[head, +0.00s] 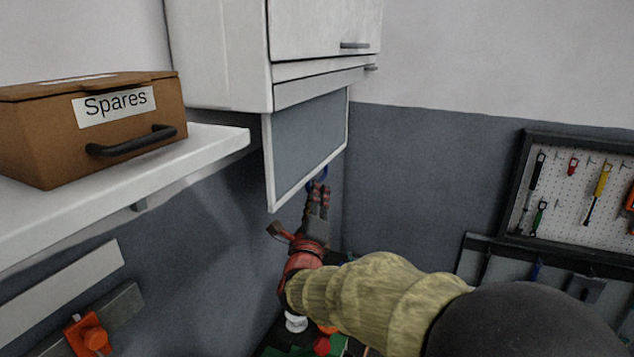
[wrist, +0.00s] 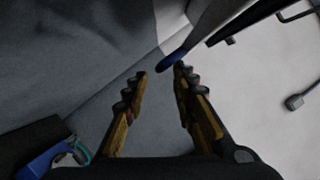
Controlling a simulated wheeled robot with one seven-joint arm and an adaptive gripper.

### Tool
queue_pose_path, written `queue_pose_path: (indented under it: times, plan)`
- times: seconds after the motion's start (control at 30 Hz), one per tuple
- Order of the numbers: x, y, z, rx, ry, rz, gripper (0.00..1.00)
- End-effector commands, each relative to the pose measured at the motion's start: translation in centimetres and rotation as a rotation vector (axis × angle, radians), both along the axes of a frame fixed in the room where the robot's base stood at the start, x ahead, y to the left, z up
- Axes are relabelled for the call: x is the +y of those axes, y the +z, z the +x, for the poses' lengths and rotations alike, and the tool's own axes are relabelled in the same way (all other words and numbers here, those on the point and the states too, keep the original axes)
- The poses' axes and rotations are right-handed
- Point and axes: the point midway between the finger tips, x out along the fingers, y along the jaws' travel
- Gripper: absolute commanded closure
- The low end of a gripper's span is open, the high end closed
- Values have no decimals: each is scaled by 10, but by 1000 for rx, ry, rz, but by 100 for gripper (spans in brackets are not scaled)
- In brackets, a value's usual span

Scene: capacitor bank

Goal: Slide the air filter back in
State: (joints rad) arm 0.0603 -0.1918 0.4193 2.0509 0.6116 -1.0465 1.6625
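The air filter (head: 308,140) is a grey panel in a white frame. It hangs upright below the white wall cabinet (head: 220,60) in the head view, its upper edge at the cabinet's underside. A blue pull tab (head: 322,174) shows at its lower edge and also in the wrist view (wrist: 172,61). My gripper (head: 318,190) is just below that edge, fingers pointing up. In the wrist view my gripper (wrist: 161,76) is open, with a gap between its fingertips. The blue tab is just beyond the tips, closer to the right finger; I cannot tell whether they touch.
A brown Spares box (head: 95,120) sits on a white shelf (head: 215,147) at the left. A tool pegboard (head: 570,185) hangs at the right. Cluttered small items lie below my gripper.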

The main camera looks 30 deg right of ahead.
Motion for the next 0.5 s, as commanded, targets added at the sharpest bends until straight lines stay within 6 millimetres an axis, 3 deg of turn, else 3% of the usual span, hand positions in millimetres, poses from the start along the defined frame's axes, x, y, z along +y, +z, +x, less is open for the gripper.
queue_pose_path:
  times: [0.2, 0.5]
  plan:
    - [-21, 8, 30, 1, -1, -1, 73]
    - [-32, 12, 47, 1, 0, 0, 73]
